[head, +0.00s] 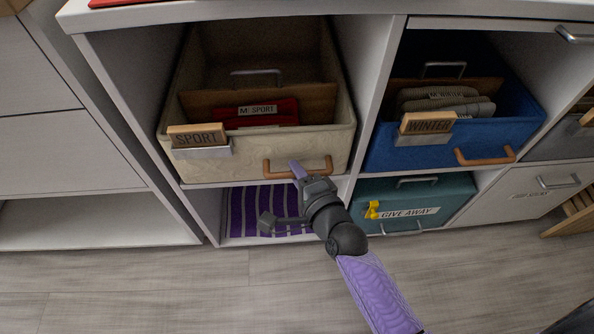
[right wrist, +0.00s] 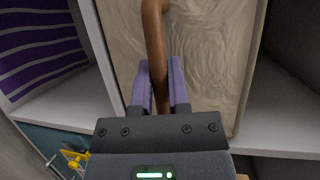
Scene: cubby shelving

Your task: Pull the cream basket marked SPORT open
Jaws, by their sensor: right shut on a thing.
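The cream basket (head: 250,150) sits in the upper middle cubby of the shelving, with a wooden SPORT tag (head: 197,136) on its front left. Its front stands near the cubby's front edge, and a red item marked M! SPORT (head: 262,112) shows inside. A brown handle (head: 322,170) is on its lower front right. In the right wrist view the fingers (right wrist: 161,82) are shut on the handle (right wrist: 155,40), close to the cream front (right wrist: 205,60). My left gripper is not in view.
A blue basket (head: 440,148) tagged WINTER stands in the cubby to the right. Open wooden floor (head: 150,290) lies in front.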

